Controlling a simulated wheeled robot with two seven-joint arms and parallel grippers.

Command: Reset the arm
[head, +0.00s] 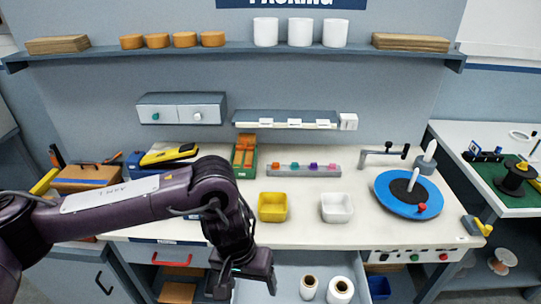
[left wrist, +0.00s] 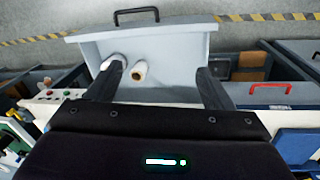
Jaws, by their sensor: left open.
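My left arm comes in from the left in the head view, bent at the elbow, with its forearm hanging down in front of the workbench (head: 400,236). My left gripper (head: 243,284) points down near the bottom edge, at the left side of an open drawer (head: 281,290). In the left wrist view the fingers of my left gripper (left wrist: 158,84) are spread wide with nothing between them. Beyond them is the open drawer (left wrist: 180,45), holding two white rolls (left wrist: 139,71), apart from the fingers. My right gripper is in neither view.
On the bench stand a yellow bin (head: 272,207), a white bin (head: 337,208) and a blue turntable (head: 383,192). A red-handled drawer (head: 172,262) is left of my gripper. A shelf (head: 240,48) with white cylinders runs along the wall. Bench space ahead of the bins is clear.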

